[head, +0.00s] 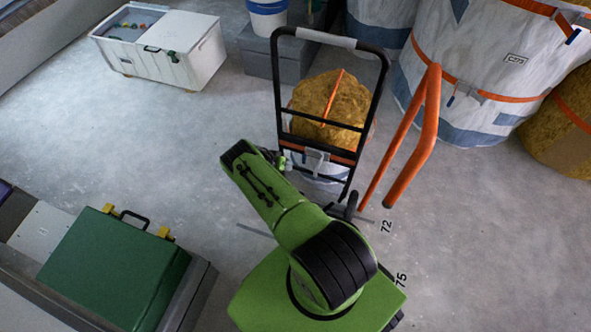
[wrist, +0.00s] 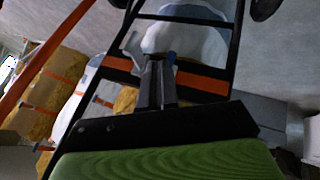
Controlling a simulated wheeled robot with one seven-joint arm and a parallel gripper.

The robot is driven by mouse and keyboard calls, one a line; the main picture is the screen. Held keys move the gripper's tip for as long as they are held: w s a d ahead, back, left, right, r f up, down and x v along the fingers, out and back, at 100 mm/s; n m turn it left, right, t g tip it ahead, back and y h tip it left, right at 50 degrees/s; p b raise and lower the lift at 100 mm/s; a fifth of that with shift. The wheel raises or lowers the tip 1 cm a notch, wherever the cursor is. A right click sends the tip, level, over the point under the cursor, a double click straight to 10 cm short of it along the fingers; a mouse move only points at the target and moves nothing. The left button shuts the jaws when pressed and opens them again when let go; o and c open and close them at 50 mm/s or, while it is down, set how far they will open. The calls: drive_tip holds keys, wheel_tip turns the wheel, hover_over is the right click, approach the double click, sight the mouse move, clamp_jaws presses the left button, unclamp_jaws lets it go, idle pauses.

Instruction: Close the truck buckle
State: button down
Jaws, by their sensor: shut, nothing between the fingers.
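The hand truck (head: 379,85) is a black tubular frame with a yellow-brown load (head: 345,97) behind its bars. An orange strap (head: 340,156) crosses the frame low down, with a grey metal buckle (head: 316,158) on it. In the wrist view the strap (wrist: 200,82) runs across the frame, with the grey buckle (wrist: 131,45) partly behind my fingers. A small blue tip (wrist: 171,57) shows beside them. My gripper (wrist: 155,64) is shut and empty, close in front of the strap. I cannot tell whether it touches the buckle. The buckle's exact lever angle is unclear.
An orange bent rail (head: 412,145) stands just right of the truck. Large strapped white bags (head: 470,60) stand behind it. A white cooler-like box (head: 200,50) is at the back left, and a green case (head: 110,270) at the front left. The floor between them is clear.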

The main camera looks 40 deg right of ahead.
sight(318, 168)
drive_tip(key=s+d+f+b, duration=0.3)
drive_tip(key=s+d+f, duration=0.1)
drive_tip(key=d+f, duration=0.2)
drive_tip(key=shift+d+f+b, duration=0.35)
drive_tip(key=shift+d+f, duration=0.05)
drive_tip(key=shift+d, duration=0.3)
drive_tip(key=shift+s, duration=0.2)
